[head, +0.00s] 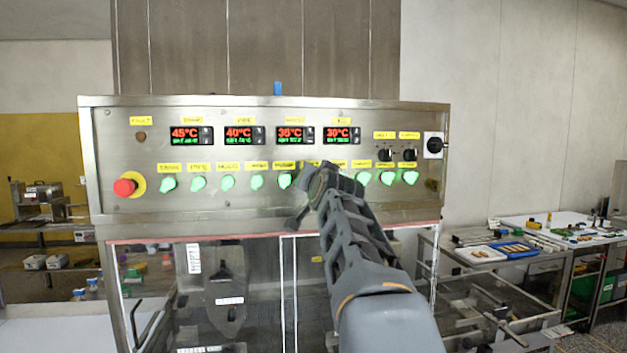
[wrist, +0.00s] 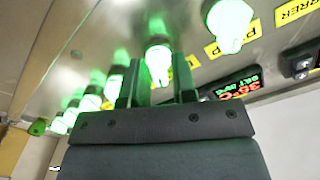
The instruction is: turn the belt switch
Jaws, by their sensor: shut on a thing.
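A steel control panel (head: 110,150) carries a row of green-lit switch knobs under small yellow labels. My gripper (head: 310,195) is at this row, right of the middle, and my arm hides the knobs behind it. In the wrist view my gripper (wrist: 158,88) has one finger on each side of a green-lit knob (wrist: 158,55) and is shut on it. The label of this knob cannot be read, so I cannot tell by name whether it is the belt switch. Another lit knob (wrist: 229,22) is beside it, apart from the fingers.
A red emergency button (head: 125,187) is at the panel's lower left. Four temperature displays, such as the leftmost (head: 186,134), sit above the knobs. Black dials (head: 385,154) and a black rotary switch (head: 434,145) are at the right. A clear-fronted cabinet is below; a table with trays is right.

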